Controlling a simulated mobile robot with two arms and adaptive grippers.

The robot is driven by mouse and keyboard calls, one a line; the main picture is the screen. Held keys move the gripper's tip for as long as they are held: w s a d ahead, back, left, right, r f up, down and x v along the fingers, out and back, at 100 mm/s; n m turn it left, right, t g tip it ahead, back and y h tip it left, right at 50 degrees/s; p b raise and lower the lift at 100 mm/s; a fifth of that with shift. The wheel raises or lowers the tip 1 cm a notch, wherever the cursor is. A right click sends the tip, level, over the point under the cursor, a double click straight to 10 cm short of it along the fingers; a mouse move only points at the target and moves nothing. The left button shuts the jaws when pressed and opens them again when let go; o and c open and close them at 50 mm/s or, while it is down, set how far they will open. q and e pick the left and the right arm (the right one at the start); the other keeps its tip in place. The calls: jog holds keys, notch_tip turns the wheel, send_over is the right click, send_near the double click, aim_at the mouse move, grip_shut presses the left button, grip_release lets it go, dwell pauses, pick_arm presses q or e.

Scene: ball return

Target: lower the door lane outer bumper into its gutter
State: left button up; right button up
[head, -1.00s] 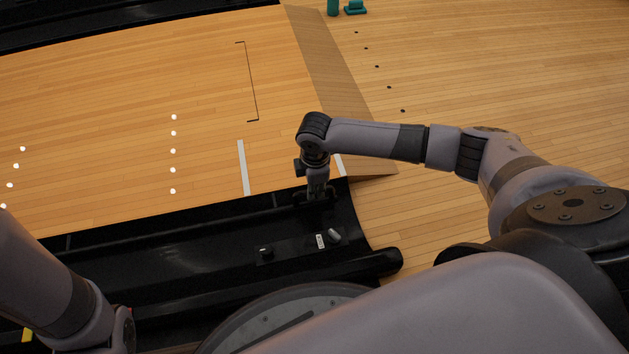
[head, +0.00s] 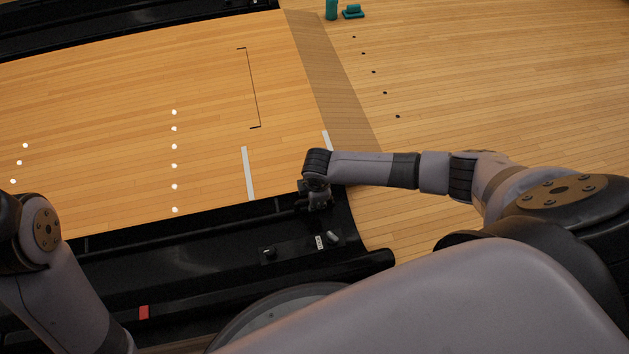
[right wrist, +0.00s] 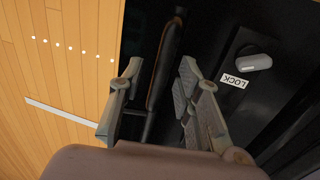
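The black gutter (head: 190,268) runs along the near side of the lane. The outer bumper shows in the right wrist view as a dark rail (right wrist: 166,62) with a thin brownish edge. My right gripper (head: 318,203) is at the gutter's right end, by the lane edge. In the right wrist view my right gripper (right wrist: 158,78) has its fingers apart, one on each side of the rail. Gaps show beside the rail, so no firm grip is visible. In the head view the wrist hides most of the fingers. My left arm enters at the left; its gripper is out of view.
A grey lock lever (head: 332,237) and a white LOCK label (head: 320,242) sit at the gutter's right end; the lever also shows in the right wrist view (right wrist: 257,62). A red mark (head: 143,312) lies at lower left.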

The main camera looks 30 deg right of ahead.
jog(key=shift+r, duration=0.1)
notch_tip(320, 180, up, 12)
jog(key=s, duration=0.2)
jog(key=shift+s+a+f, duration=0.15)
jog(key=shift+a+f, duration=0.05)
jog(key=shift+a, duration=0.05)
dwell(0.6)
